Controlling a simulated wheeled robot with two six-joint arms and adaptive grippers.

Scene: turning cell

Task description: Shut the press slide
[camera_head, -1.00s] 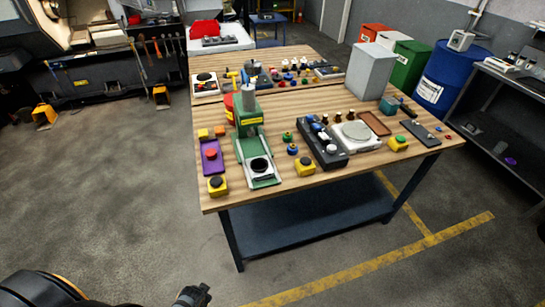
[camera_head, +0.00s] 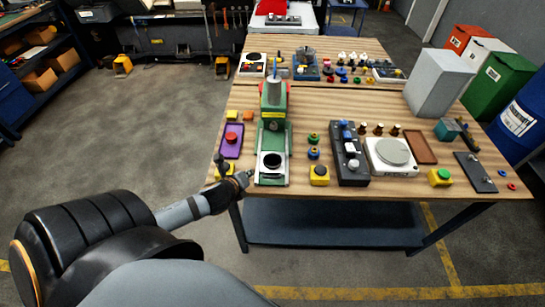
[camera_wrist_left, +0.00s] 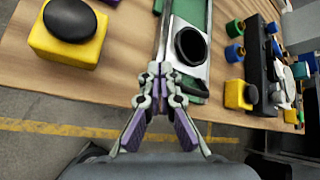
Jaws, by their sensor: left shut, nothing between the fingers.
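The green press (camera_head: 274,104) stands near the table's left front. Its pale slide (camera_head: 271,178), with a round black-rimmed seat, is out in front of the press column on the green base. In the left wrist view the slide (camera_wrist_left: 196,70) lies just ahead and to the right of the fingers. My left gripper (camera_head: 245,178) is at the table's front edge, just left of the slide's front end. In the left wrist view its fingers (camera_wrist_left: 160,70) are together and empty. I cannot tell whether they touch the press. My right gripper is not in view.
A yellow button box (camera_head: 224,171) is close to my left gripper, with a purple tray (camera_head: 231,149) behind it. Another yellow button box (camera_head: 319,175) and a dark switch panel (camera_head: 348,172) stand right of the press. Open floor lies left of the table.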

